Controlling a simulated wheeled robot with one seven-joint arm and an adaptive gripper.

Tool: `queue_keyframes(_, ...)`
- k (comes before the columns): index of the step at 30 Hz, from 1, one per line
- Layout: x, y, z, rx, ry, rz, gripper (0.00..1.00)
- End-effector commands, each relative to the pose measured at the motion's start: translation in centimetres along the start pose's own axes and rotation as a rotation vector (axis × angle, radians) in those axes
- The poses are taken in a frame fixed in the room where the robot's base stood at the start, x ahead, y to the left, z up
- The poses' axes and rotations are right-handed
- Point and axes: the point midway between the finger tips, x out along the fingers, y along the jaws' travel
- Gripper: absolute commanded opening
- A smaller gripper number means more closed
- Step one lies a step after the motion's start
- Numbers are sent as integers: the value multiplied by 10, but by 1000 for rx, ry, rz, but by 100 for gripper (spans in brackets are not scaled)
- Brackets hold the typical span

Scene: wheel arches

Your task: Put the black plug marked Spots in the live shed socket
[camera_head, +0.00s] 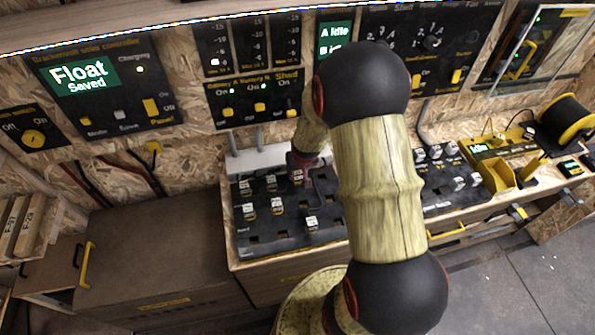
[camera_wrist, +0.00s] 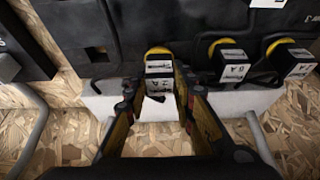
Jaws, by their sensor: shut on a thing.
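My gripper (camera_head: 299,166) is at the back row of the left black socket board (camera_head: 268,238), beside the wall. In the wrist view my gripper (camera_wrist: 157,98) is shut on a black plug (camera_wrist: 159,72) with a white label and a yellow part at its far end. I cannot read its label, nor tell whether it is seated or lifted. Two similar plugs (camera_wrist: 233,68) (camera_wrist: 290,62) stand to its right in the wrist view. In the head view several other white-labelled plugs, including one at the front (camera_head: 312,223), stand on the board. I cannot tell which socket is the live shed one.
A wall panel with Shed lettering (camera_head: 255,98) has yellow switches and green lights above the board. A white conduit trunk (camera_head: 256,158) runs behind it. My arm covers the board's right side. A second board (camera_head: 447,180) and yellow-black device (camera_head: 500,150) lie to the right.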

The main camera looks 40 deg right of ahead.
Motion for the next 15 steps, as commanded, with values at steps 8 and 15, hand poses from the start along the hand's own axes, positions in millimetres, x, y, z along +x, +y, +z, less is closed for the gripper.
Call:
queue_keyframes(8,4,0,2,0,0,0,0)
queue_keyframes(15,10,0,4,0,0,0,0)
